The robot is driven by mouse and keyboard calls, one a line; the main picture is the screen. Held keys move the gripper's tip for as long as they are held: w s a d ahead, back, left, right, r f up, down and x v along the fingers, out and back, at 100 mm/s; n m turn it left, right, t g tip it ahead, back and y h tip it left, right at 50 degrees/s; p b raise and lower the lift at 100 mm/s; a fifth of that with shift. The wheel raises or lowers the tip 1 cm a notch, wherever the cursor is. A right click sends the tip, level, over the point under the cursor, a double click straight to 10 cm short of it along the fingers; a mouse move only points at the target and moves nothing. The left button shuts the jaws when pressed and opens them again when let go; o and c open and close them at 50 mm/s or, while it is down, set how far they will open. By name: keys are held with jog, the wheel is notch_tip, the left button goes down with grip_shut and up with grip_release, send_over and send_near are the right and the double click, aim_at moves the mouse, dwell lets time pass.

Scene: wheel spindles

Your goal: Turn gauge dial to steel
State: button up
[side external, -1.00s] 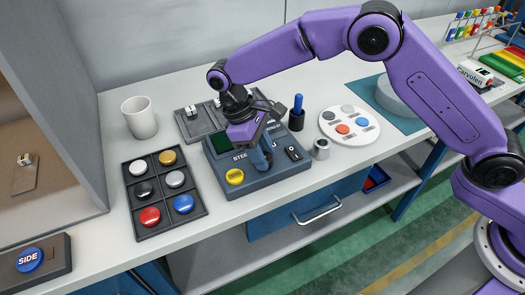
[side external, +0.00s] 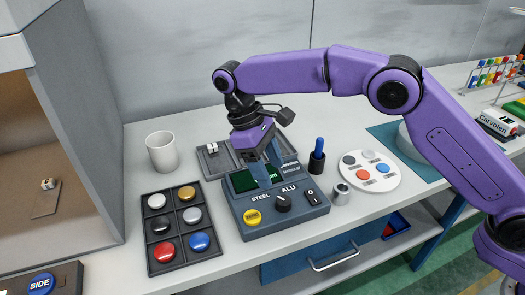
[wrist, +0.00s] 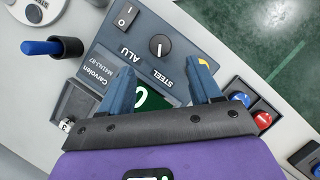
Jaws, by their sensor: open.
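The gauge (side external: 262,222) is a dark blue box with a green screen (side external: 243,181) and the labels STEEL and ALU. Its black dial (side external: 283,203) is on the sloped front, below the labels; the dial (wrist: 160,47) also shows in the wrist view with a short white mark. I cannot tell for sure which label the mark points to. My gripper (side external: 268,176) is open and empty above the gauge, over the screen and label area. In the wrist view my gripper (wrist: 164,68) has its fingers apart, with the dial beyond the tips and not touched.
On the gauge are a yellow button (side external: 253,217) and a rocker switch (side external: 312,196). A tray of coloured discs (side external: 171,248) stands left, a white cup (side external: 162,151) behind it. A blue pen in a black holder (side external: 317,157) and a small metal cylinder (side external: 341,194) stand right.

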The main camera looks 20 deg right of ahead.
jog(key=shift+v, duration=1.9)
jog(key=s+d+r+n+t+y, duration=0.2)
jog(key=s+d+r, duration=0.2)
jog(key=s+d, duration=0.75)
jog(key=s+d+f, duration=0.2)
jog(key=s+d, duration=0.7)
jog(key=s+d+f+n+t+y, duration=0.1)
jog(key=s+d+f, duration=0.2)
jog(key=s+d, duration=0.6)
jog(key=shift+s+f+y, duration=0.15)
jog(key=shift+s+y, duration=0.15)
jog(key=shift+s, duration=0.05)
